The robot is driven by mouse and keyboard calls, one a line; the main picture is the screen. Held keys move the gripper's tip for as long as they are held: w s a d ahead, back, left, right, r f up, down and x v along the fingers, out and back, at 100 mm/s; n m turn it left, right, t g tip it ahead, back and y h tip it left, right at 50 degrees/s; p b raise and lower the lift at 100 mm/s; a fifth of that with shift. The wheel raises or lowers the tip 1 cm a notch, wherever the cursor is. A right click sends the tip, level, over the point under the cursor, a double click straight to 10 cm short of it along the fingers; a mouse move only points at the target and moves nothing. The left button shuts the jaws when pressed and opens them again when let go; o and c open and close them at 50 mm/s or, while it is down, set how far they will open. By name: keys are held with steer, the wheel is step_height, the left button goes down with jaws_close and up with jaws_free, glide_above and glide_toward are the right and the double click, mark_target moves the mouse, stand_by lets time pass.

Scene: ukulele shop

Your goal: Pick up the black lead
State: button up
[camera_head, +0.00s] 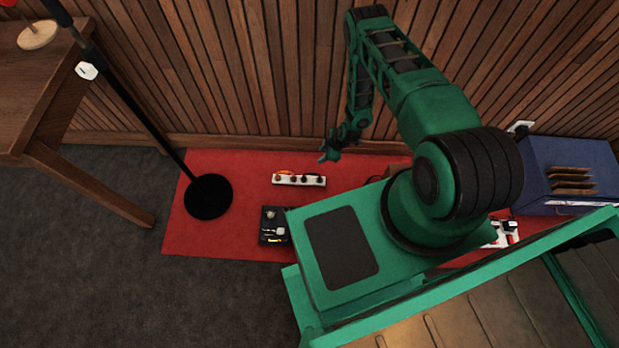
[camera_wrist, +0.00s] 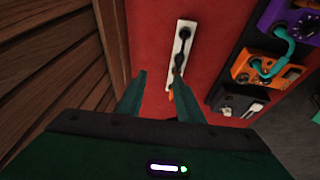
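A white power strip (camera_head: 312,180) lies on the red mat by the wall, with dark plugs and an orange lead (camera_head: 286,173) on it. In the wrist view the strip (camera_wrist: 190,25) shows end-on beyond my fingertips, with a black plug or lead (camera_wrist: 184,33) along it and a small orange part (camera_wrist: 171,96) near the right finger. I cannot tell where the black lead runs. My gripper (camera_head: 330,154) is above the mat, right of the strip and close to the wall. In the wrist view my gripper (camera_wrist: 160,75) is open, with nothing seen between the fingers.
A purple pedal (camera_wrist: 284,15), an orange pedal (camera_wrist: 258,70) and a dark pedal (camera_wrist: 235,100) stand right of the strip in the wrist view. A black round stand base (camera_head: 208,197) sits on the red mat (camera_head: 200,240). A slatted wooden wall (camera_head: 250,70) rises behind. A blue crate (camera_head: 580,160) stands right.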

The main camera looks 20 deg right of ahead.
glide_toward(311, 174)
steer(key=shift+n, duration=0.3)
steer(key=shift+d+x, duration=0.1)
steer(key=shift+x, duration=2.6)
steer(key=shift+d+x, duration=0.15)
steer(key=shift+x, duration=2.5)
steer(key=shift+w, duration=0.15)
jaws_close()
